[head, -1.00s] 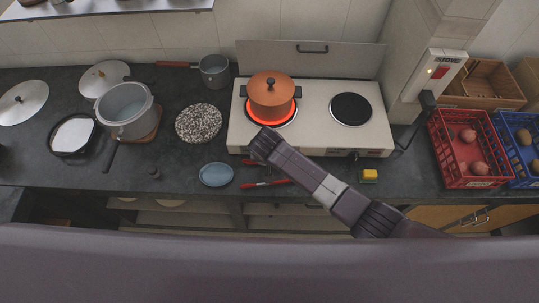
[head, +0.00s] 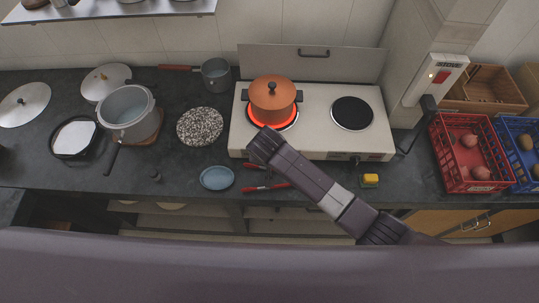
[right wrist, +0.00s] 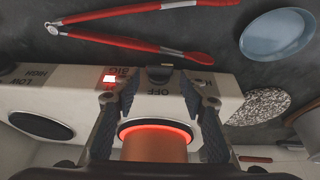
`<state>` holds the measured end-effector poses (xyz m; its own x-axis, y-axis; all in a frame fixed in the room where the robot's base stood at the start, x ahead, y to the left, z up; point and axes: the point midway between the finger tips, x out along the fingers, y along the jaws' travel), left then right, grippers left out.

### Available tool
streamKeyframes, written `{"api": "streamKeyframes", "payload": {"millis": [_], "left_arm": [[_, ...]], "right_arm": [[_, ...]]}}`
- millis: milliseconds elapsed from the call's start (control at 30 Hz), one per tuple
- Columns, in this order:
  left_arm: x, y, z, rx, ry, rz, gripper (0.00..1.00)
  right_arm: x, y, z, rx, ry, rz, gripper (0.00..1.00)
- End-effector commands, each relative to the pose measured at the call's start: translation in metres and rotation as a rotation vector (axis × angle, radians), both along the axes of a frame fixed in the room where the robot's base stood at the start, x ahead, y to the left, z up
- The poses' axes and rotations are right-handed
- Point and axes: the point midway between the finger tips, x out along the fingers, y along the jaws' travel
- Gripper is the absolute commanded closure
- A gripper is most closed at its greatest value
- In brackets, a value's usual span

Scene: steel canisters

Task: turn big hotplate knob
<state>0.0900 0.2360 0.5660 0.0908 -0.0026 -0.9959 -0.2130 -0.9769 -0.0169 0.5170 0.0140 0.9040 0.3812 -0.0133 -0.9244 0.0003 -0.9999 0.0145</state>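The white hotplate (head: 310,149) stands on the dark counter. Its big left plate glows red under an orange lidded pot (head: 272,97). My right gripper (head: 262,144) is at the hotplate's front edge and hides the big knob in the head view. In the right wrist view, the dark big knob (right wrist: 159,74) sits on the front panel by the OFF mark, with a red light (right wrist: 110,78) lit beside it. My right gripper (right wrist: 160,92) is open, with one finger on each side of the knob and gaps showing. My left gripper is out of view.
Red-handled tongs (head: 266,187) and a blue dish (head: 217,178) lie in front of the hotplate, near the gripper. A yellow sponge (head: 370,181) lies to the right. The small right plate (head: 352,113) is dark and bare. A red crate (head: 470,185) stands farther right.

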Motion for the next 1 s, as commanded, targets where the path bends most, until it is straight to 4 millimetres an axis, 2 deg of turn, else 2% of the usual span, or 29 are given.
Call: {"api": "streamKeyframes", "payload": {"millis": [200,433,600,1000], "left_arm": [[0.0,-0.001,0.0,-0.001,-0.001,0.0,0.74],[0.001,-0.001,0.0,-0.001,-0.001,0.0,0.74],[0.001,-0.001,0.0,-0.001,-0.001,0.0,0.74],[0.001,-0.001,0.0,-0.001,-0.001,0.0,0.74]], "right_arm": [[-0.015,0.0,0.036,0.001,-0.002,0.001,0.61],[-0.026,0.001,0.062,0.0,0.001,0.0,0.61],[-0.029,0.0,0.069,-0.001,0.001,0.0,0.61],[-0.029,0.0,0.07,-0.002,0.001,0.0,0.61]]}}
